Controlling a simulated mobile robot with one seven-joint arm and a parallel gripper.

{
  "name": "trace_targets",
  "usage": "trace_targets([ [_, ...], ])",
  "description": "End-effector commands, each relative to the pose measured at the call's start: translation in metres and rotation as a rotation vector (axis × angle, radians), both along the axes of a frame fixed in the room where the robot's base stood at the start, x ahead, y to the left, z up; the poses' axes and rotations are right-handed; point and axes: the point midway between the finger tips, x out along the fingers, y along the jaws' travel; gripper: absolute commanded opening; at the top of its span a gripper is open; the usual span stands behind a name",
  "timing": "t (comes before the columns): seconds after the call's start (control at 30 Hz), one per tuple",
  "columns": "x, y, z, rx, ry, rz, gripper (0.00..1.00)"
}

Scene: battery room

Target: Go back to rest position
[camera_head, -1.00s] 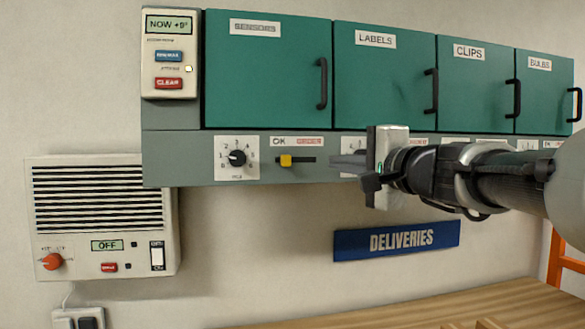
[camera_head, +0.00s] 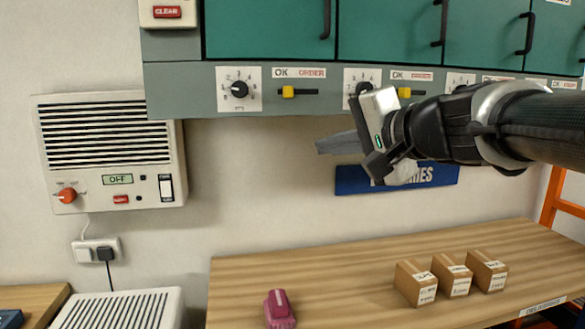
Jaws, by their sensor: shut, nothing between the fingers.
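My gripper (camera_head: 330,144) is in the middle of the head view, on my arm that comes in from the right. Its fingers point left and are shut with nothing between them. It hangs in the air in front of the wall, just below the panel of dials (camera_head: 300,90) and apart from it as far as I can see. My gripper and wrist hide part of the blue deliveries sign (camera_head: 435,175) and part of the second dial plate.
Green cabinets (camera_head: 390,30) with black handles are above. A wall unit (camera_head: 108,150) reading OFF hangs at left. Below, a wooden bench (camera_head: 340,290) holds a pink object (camera_head: 279,309) and three cardboard boxes (camera_head: 452,277). An orange frame (camera_head: 552,195) stands at right.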

Motion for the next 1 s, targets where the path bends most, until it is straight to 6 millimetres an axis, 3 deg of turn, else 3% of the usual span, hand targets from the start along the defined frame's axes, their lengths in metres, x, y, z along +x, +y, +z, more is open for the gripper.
trace_targets([
  [0.03,-0.026,0.010,-0.029,-0.111,0.037,0.047,0.00],
  [0.13,-0.073,0.014,-0.089,-0.344,0.115,0.135,0.00],
  [0.3,-0.139,-0.005,-0.170,-0.687,0.224,0.252,0.00],
  [0.6,-0.221,-0.069,-0.253,-1.169,0.361,0.379,0.00],
  [0.67,-0.220,-0.071,-0.226,-1.179,0.365,0.380,0.00],
  [1.0,-0.219,-0.070,-0.133,-1.173,0.365,0.378,0.00],
])
